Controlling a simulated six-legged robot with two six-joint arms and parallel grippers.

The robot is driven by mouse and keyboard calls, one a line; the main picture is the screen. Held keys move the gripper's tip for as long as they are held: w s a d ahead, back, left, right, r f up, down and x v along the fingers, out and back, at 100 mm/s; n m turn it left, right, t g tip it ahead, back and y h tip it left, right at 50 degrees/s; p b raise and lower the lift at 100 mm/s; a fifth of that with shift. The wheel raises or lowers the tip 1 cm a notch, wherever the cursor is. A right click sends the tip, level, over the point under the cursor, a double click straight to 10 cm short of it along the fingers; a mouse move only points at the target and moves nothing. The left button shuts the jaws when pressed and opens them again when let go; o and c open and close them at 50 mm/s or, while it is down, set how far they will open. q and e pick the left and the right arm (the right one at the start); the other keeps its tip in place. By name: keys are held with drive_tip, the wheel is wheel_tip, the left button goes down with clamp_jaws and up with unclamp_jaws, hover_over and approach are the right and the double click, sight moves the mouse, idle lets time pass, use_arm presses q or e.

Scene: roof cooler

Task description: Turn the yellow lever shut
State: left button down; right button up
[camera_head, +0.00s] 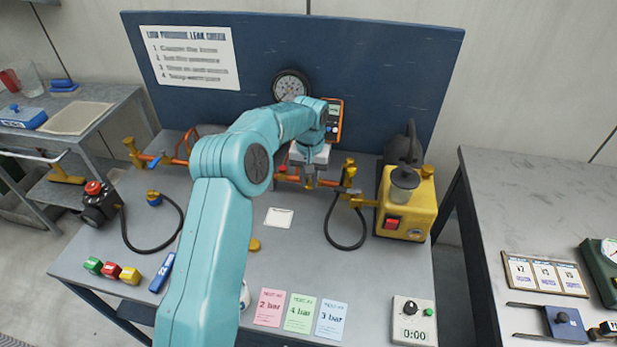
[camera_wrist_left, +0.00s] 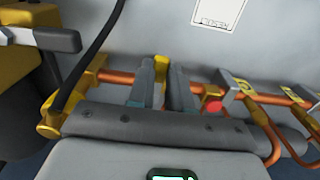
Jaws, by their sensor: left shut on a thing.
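My left gripper (camera_head: 309,182) reaches down to the copper pipe (camera_head: 333,184) at the back of the bench. In the left wrist view its two grey fingers (camera_wrist_left: 162,92) point at the pipe (camera_wrist_left: 118,77). A yellow lever (camera_wrist_left: 161,63) shows as a small yellow end between the fingertips. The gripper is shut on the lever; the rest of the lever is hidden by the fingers. In the head view my arm and gripper cover the lever. My right gripper is in neither view.
A yellow pump (camera_head: 405,210) with a black hose stands right of the gripper. A round gauge (camera_head: 290,85) and an orange meter (camera_head: 335,118) are at the blue back panel (camera_head: 390,60). Coloured cards (camera_head: 299,313) lie at the front. The bench middle right is clear.

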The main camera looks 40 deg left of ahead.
use_arm(q)
drive_tip(key=shift+f, duration=0.1)
drive_tip(key=c, duration=1)
unclamp_jaws()
drive_tip(key=shift+c, duration=0.2)
wheel_tip(320, 180, up, 16)
drive_tip(key=p, duration=0.2)
drive_tip(key=shift+r, duration=0.2)
drive_tip(key=shift+r, duration=0.1)
wheel_tip(320, 180, up, 7)
drive_tip(key=p, duration=0.7)
hover_over(310, 183)
drive_tip(key=shift+r+p, duration=1.35)
drive_tip(key=shift+p, duration=0.1)
